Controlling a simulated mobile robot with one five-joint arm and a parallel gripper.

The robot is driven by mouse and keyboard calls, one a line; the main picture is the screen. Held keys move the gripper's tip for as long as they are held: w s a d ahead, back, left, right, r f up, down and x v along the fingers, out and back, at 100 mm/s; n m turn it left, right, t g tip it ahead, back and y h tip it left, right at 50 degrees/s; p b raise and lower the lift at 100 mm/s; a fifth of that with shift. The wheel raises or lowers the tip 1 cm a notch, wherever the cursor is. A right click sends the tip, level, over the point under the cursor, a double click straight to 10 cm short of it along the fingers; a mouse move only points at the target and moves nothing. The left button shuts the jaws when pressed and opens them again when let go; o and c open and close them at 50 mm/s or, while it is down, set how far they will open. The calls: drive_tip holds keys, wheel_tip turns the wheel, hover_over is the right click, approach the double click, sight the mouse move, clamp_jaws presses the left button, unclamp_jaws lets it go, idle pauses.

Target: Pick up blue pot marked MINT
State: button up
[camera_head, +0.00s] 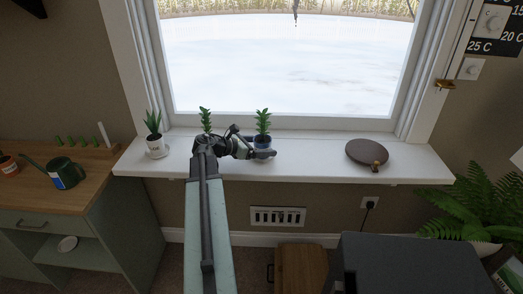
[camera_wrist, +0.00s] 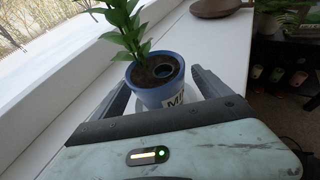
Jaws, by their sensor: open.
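The blue pot marked MINT (camera_wrist: 150,94) holds dark soil and a leafy green plant. In the head view the blue pot (camera_head: 262,142) stands upright on the white windowsill (camera_head: 320,160). My gripper (camera_head: 262,154) reaches it from the left along the sill. In the wrist view the open fingers of my gripper (camera_wrist: 160,88) lie on either side of the pot. Whether they touch it I cannot tell. Part of the white label shows "MI"; the rest is hidden behind my gripper. A small dark ring lies on the soil.
Another plant (camera_head: 206,121) stands behind my arm, its pot hidden. A white pot (camera_head: 153,141) is at the sill's left end. A round brown board (camera_head: 367,152) lies to the right, with clear sill between. The window is behind.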

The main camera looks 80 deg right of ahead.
sight(262, 139)
drive_tip(key=shift+d, duration=0.1)
drive_tip(key=c, duration=1.8)
drive_tip(key=shift+c, duration=0.3)
drive_tip(key=shift+r+p, duration=0.55)
drive_tip(key=shift+p, duration=0.15)
wheel_tip(262, 139, up, 3)
drive_tip(key=p, duration=0.3)
drive_tip(key=shift+r, duration=0.2)
drive_tip(key=w+a, duration=0.3)
drive_tip(key=w, duration=0.1)
drive_tip(key=w+a, duration=0.3)
drive_tip(key=w, duration=0.1)
drive_tip(key=w+a, duration=0.4)
drive_tip(key=shift+w+r+p, duration=0.25)
drive_tip(key=shift+w+p, duration=0.05)
drive_tip(key=shift+p, duration=0.1)
